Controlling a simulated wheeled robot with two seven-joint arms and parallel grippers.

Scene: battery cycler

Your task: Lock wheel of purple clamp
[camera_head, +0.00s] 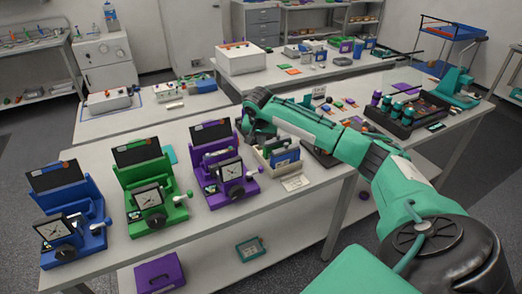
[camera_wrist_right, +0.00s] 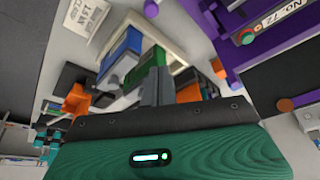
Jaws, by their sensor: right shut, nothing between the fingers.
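The purple clamp (camera_head: 211,150) stands on the front table, at the right end of a row of three clamps. It carries a black screen on top and a square dial gauge (camera_head: 229,171). A round black wheel (camera_head: 236,192) sits low on its front. My right gripper (camera_head: 247,131) is behind and to the right of the purple clamp, apart from the wheel. In the right wrist view its fingers (camera_wrist_right: 158,88) are shut and empty. Purple clamp parts (camera_wrist_right: 232,85) fill that view's upper right; the black wheel cannot be made out there. My left gripper is not in view.
A green clamp (camera_head: 164,180) and a blue clamp (camera_head: 81,211) stand to the left. A pale box (camera_head: 268,166) with blue and green items is just right of the purple clamp, below my right forearm. A black tray (camera_head: 397,127) holds several bottles farther right.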

